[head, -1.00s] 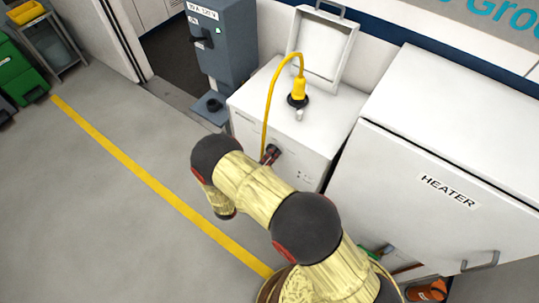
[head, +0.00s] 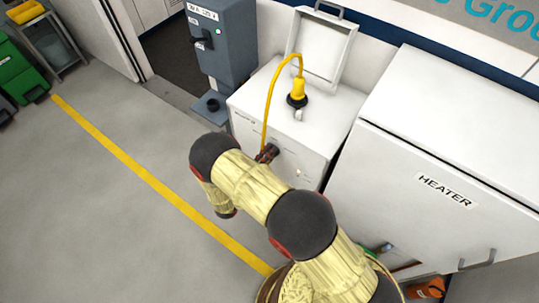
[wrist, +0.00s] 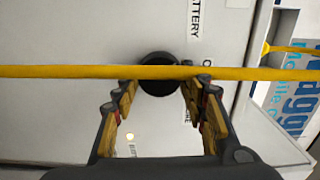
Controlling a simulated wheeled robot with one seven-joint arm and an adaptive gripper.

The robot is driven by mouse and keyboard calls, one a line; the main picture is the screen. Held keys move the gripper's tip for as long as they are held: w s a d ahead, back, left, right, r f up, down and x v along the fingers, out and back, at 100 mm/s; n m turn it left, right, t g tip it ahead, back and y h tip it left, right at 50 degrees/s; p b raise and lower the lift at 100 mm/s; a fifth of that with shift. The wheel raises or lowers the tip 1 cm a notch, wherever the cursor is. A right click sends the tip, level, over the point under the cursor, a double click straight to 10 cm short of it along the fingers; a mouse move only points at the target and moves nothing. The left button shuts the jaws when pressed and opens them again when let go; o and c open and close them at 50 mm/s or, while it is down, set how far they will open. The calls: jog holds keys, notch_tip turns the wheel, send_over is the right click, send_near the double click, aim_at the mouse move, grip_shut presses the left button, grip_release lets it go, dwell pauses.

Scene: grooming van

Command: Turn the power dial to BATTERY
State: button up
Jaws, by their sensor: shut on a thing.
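The power dial (wrist: 158,75) is a round black knob on the white front panel of a box (head: 243,128). In the wrist view my gripper (wrist: 160,88) has one finger on each side of the dial and is shut on it. A label ending in "TTERY" (wrist: 195,18) is above and right of the dial, partly cut off. Which way the dial points cannot be told. In the head view my gripper (head: 267,153) is at the box front, partly hidden by my arm.
A yellow cable (head: 267,105) hangs from a yellow plug (head: 297,92) on the box top and crosses in front of the dial in the wrist view (wrist: 60,71). A white heater cabinet (head: 400,200) stands close on the right. Open floor (head: 90,210) lies left.

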jog(key=o, duration=1.2)
jog(key=shift+c, duration=0.2)
jog(key=shift+a, duration=0.15)
jog(key=v, duration=1.1)
jog(key=shift+s+a, duration=0.25)
jog(key=shift+s, duration=0.1)
